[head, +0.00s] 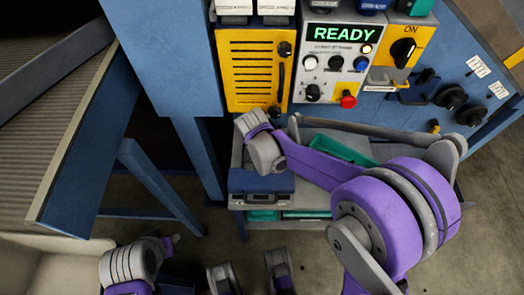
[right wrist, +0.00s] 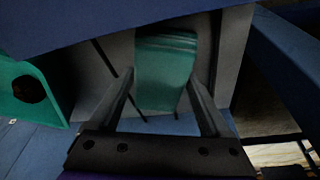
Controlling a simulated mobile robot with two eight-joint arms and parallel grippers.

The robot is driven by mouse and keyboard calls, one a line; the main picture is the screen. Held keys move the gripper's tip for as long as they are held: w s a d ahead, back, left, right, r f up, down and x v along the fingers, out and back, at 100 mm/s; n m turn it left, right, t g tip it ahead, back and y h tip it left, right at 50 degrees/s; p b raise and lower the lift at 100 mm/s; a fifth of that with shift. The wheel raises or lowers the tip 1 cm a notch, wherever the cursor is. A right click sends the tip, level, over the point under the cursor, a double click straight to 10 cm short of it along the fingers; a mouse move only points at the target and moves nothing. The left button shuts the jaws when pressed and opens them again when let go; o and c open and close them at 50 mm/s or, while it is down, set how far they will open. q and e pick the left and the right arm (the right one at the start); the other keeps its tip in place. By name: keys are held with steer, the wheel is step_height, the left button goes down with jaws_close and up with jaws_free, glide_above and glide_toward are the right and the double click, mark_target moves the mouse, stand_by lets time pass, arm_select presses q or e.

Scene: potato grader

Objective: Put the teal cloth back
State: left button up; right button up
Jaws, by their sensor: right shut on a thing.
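The teal cloth (right wrist: 165,72) shows in the right wrist view as a folded strip with lighter bands near its top. It sits between the two fingers of my right gripper (right wrist: 163,100), which is shut on it. In the head view my right arm reaches across the grey cart, and its gripper and the cloth are hidden there. My left gripper cannot be made out in the head view; only grey and purple arm parts show at the bottom left.
The grey cart (head: 313,214) carries a blue box (head: 261,184) and a teal tray (head: 340,149). Behind it stand a yellow louvred panel (head: 251,70) and a control box (head: 336,62) reading READY. A blue frame leg (head: 209,165) stands left of the cart. A conveyor (head: 50,120) is at left.

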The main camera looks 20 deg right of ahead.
steer(key=o, duration=1.1)
steer(key=shift+o, duration=0.2)
steer(key=shift+r, duration=0.3)
steer(key=p+v, duration=0.3)
steer(key=v, duration=0.9)
steer(key=s+d+n+t+y, duration=0.1)
steer(key=s+d+n, duration=0.2)
steer(key=s, duration=0.7)
steer(key=s+d+f+n+t, duration=0.1)
steer(key=s+d+n, duration=0.2)
steer(key=s, duration=0.7)
steer(key=shift+d+f+n+y, duration=0.2)
steer(key=shift+d+n+y, duration=0.1)
steer(key=shift+n+y, duration=0.15)
